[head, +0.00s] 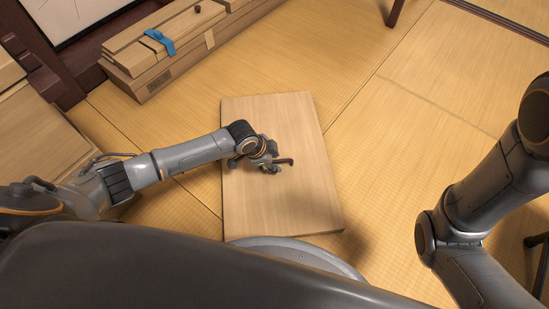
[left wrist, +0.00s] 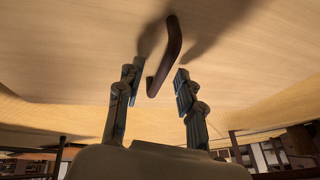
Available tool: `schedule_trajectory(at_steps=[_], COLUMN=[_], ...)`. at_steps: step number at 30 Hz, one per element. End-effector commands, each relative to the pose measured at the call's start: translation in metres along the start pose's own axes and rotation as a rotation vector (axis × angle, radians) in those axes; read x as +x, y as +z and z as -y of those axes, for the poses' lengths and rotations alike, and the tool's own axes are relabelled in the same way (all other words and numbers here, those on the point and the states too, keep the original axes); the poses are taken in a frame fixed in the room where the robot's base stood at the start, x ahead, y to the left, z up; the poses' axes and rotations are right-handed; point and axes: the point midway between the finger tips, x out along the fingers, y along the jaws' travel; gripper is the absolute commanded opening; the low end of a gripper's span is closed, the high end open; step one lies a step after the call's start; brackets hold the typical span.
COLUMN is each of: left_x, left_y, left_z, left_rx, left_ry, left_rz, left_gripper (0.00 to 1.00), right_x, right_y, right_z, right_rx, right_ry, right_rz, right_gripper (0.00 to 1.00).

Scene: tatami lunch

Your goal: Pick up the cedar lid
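The cedar lid (head: 285,205) is a broad, pale wooden board lying on the tatami floor in the middle of the head view. A thin dark brown handle (head: 284,161) stands on it. My left gripper (head: 272,163) is over the lid, right at the handle. In the left wrist view the lid (left wrist: 235,60) fills the upper part, and the curved handle (left wrist: 170,58) reaches down between my open left fingers (left wrist: 157,80). A gap shows on both sides of it. My right arm is at the right of the head view, with its gripper out of sight.
A long wooden chest (head: 190,62) with a blue clasp (head: 160,41) stands at the back left. More pale wooden furniture (head: 35,140) is at the left edge. A dark leg (head: 394,12) shows at the top. The tatami (head: 390,160) right of the lid is clear.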

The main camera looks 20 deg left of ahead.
Motion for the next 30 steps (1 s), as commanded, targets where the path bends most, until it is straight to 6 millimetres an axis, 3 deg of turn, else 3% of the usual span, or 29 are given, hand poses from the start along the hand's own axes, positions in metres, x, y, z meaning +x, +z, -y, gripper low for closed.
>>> schedule_trajectory(at_steps=[2,8,23,30], left_x=[-0.001,-0.001,-0.002,-0.018], left_y=[0.0,0.0,-0.002,-0.009], left_z=[0.0,0.0,0.001,0.005], left_rx=[0.0,0.0,0.0,0.001], left_ry=[0.0,0.0,-0.002,-0.003], left_rz=[0.0,0.0,-0.003,-0.004], left_gripper=[0.37,0.0,0.0,0.0], right_x=[0.0,0.0,0.001,0.001], right_y=[0.0,0.0,0.0,0.011], right_z=[0.0,0.0,0.0,-0.004], right_rx=[0.0,0.0,0.0,0.004], right_ry=[0.0,0.0,0.0,0.012], right_rz=[0.0,0.0,-0.001,0.027], right_gripper=[0.82,0.82,0.82,0.82])
